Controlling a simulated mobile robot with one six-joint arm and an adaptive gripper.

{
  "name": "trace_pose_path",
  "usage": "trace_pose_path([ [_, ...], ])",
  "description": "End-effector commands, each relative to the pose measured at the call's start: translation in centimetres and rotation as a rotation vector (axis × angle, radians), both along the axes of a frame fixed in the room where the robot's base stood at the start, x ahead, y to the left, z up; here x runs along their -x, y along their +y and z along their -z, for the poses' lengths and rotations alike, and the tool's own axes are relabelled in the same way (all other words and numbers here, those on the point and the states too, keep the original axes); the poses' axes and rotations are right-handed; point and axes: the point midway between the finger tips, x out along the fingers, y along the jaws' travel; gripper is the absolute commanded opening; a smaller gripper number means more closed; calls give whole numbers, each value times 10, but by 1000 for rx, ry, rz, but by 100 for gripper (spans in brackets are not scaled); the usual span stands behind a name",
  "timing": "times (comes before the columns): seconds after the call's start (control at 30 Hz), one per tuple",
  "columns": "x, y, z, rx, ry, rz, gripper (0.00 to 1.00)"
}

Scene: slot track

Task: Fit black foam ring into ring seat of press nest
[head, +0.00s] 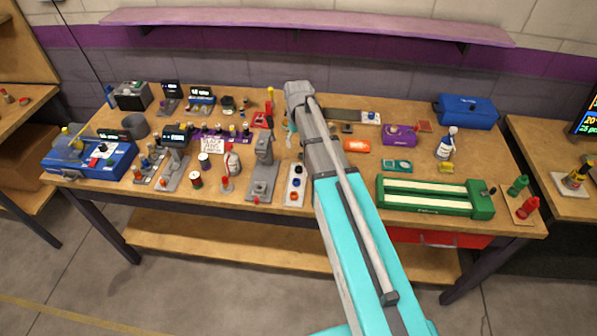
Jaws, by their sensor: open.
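My arm reaches over the middle of the workbench. My gripper (291,127) hangs below the wrist and is mostly hidden by it; it is open, and I see nothing held in it. A grey press (263,170) stands upright near the bench's front edge, left of my arm. It may be the press with the nest, but I cannot make out a ring seat. I cannot pick out the black foam ring for sure. A small dark round item (228,104) lies toward the back, left of my gripper.
A strip with coloured buttons (295,185) lies between the press and my arm. A red-based item (262,120) stands close left of my gripper. A green twin-rail fixture (430,196) fills the front right. The left half is crowded; bare wood shows around the right-side items.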

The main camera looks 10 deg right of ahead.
Motion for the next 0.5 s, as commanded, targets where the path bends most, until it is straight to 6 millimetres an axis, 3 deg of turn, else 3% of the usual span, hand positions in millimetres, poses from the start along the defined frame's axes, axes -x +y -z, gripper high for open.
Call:
trace_pose_path([
  [0.5,0,0,43,0,0,0,76],
])
